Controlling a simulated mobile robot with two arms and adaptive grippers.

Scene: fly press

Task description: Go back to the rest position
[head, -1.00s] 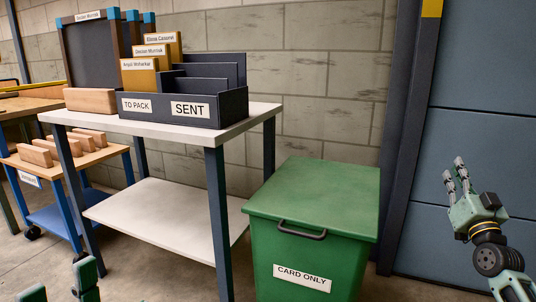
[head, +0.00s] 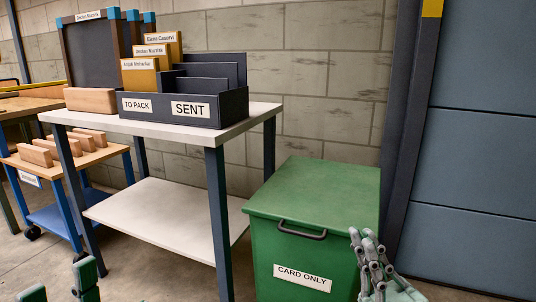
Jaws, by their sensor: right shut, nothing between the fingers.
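My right gripper (head: 368,243) is at the lower right, in front of the right side of the green bin in the picture. Its fingers point up and are shut with nothing between them. My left gripper (head: 60,285) shows only as green fingertips at the bottom left corner. Two tips stand apart with floor visible between them, and the rest is cut off by the frame edge.
A green lidded bin (head: 312,205) marked CARD ONLY stands beside a white-topped table (head: 262,112). The table bears a dark sorter (head: 215,122) with tan folders and a wooden block (head: 90,100). A blue-legged cart (head: 60,160) with wooden blocks stands at left.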

